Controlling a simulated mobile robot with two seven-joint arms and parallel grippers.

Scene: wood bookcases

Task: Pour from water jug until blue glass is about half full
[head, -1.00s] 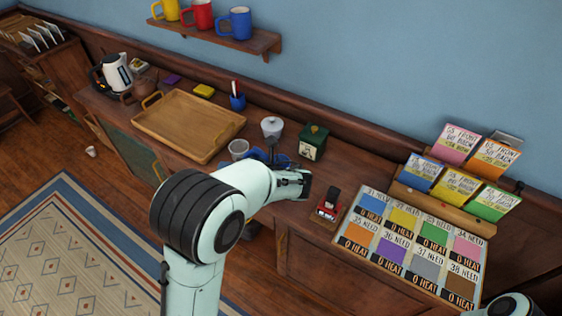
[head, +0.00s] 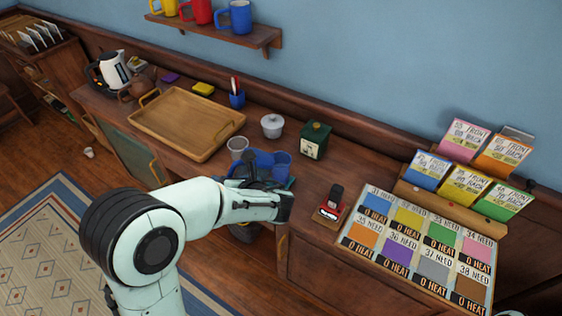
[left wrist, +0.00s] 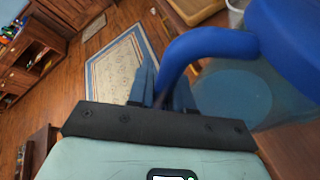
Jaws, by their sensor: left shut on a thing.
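The water jug (head: 263,158) has a blue lid and handle and a see-through bluish body. It is at the counter's front edge in the head view, partly hidden by my left gripper (head: 248,171). In the left wrist view the jug's lid (left wrist: 290,35) and handle fill the upper right, and my left gripper (left wrist: 165,88) is shut on the handle. The blue glass (head: 282,164) stands just right of the jug. Its water level cannot be made out, nor can the jug's exact tilt. My right gripper is out of view.
A grey cup (head: 237,146) stands close left of the jug. A white lidded pot (head: 272,125) and a green box (head: 315,140) stand behind. A wooden tray (head: 187,122) lies left, a red-and-black stamp-like object (head: 331,204) and a colored chart (head: 420,243) right.

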